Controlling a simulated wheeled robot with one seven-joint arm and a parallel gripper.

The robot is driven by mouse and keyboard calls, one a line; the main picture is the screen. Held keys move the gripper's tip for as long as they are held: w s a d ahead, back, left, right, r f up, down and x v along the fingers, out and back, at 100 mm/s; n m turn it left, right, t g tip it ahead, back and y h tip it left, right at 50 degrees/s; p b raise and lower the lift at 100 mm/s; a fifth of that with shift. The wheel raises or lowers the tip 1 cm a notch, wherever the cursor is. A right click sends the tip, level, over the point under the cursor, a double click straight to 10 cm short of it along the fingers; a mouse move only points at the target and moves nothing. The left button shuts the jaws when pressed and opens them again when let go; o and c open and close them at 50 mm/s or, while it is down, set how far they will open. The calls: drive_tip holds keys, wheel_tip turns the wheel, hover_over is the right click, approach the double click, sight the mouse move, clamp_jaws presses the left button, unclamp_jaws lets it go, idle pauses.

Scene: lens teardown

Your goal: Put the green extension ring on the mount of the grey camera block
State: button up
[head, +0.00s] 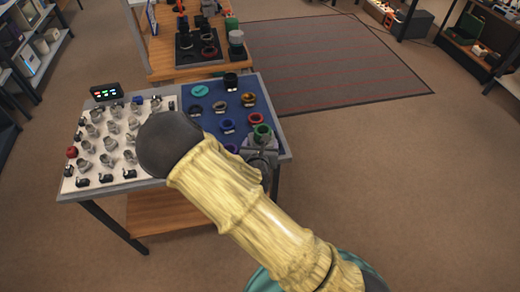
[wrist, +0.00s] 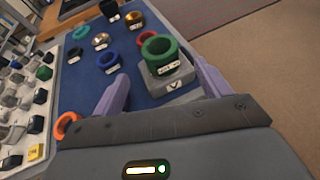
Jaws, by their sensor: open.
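The green extension ring (wrist: 159,52) sits on top of the grey camera block (wrist: 172,82) in the wrist view. It looks upright, but its lower rim against the mount is hard to make out. The green ring (head: 263,131) also shows in the head view, at the right edge of the blue mat. My gripper (wrist: 162,70) is open, with one purple finger on each side of the ring and block. Clear gaps show between the fingers and the ring. In the head view my arm hides part of the block.
A white board (head: 112,112) with several small grey parts lies left. Open floor is right of the table.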

drive_tip(key=v, duration=0.3)
drive_tip(key=shift+r, duration=0.1)
idle(0.6)
drive_tip(key=s+d+m+g, duration=0.2)
drive_tip(key=d+m+g, duration=0.15)
drive_tip(key=m, duration=0.45)
drive_tip(key=s+d+m+g, duration=0.25)
drive_tip(key=d+m, duration=0.25)
drive_tip(key=m, duration=0.4)
drive_tip(key=s+d+r+m+g, duration=0.5)
drive_tip(key=s+d+r+m, duration=0.4)
drive_tip(key=m, duration=0.9)
wheel_tip(320, 180, up, 2)
drive_tip(key=shift+s+d+r+m, duration=0.1)
drive_tip(key=shift+s+d+m, duration=0.25)
drive_tip(key=shift+s, duration=0.75)
